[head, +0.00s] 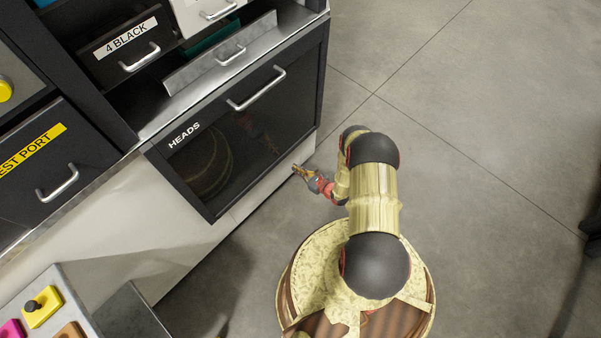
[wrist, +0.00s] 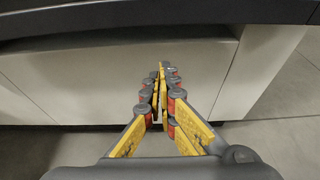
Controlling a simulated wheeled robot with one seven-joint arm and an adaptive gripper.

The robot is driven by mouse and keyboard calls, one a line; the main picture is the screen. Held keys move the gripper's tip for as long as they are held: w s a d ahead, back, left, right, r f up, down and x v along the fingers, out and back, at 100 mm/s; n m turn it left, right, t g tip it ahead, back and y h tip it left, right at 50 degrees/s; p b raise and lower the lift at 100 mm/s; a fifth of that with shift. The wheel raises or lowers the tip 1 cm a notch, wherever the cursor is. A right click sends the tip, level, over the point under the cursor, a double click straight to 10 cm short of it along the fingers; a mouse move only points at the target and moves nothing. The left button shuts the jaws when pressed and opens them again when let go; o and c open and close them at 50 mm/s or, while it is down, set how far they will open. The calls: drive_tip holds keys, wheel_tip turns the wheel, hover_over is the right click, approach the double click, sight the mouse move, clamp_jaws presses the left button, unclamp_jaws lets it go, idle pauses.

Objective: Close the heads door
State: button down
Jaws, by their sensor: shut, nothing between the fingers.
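The heads door (head: 238,122) is a dark-framed see-through panel labelled HEADS, under the counter in the head view. Its metal bar handle (head: 256,89) runs along the upper part. My gripper (head: 295,170) is shut and empty, low beside the door's lower right part, apart from the handle. In the wrist view my gripper (wrist: 163,70) points at a pale lower panel, below a dark overhanging edge (wrist: 160,17) that looks like the door's bottom.
The pale cabinet base (head: 175,225) runs under the door. Drawers labelled 4 BLACK (head: 122,45) and TEST PORT (head: 50,165) are above and left. Grey floor (head: 480,130) is open to the right.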

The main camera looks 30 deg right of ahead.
drive_tip(key=b+x, duration=0.1)
drive_tip(key=x, duration=0.5)
drive_tip(key=r, duration=0.2)
drive_tip(key=s+r, duration=0.1)
drive_tip(key=r, duration=0.1)
drive_tip(key=shift+d+r, duration=0.1)
drive_tip(key=shift+d, duration=0.05)
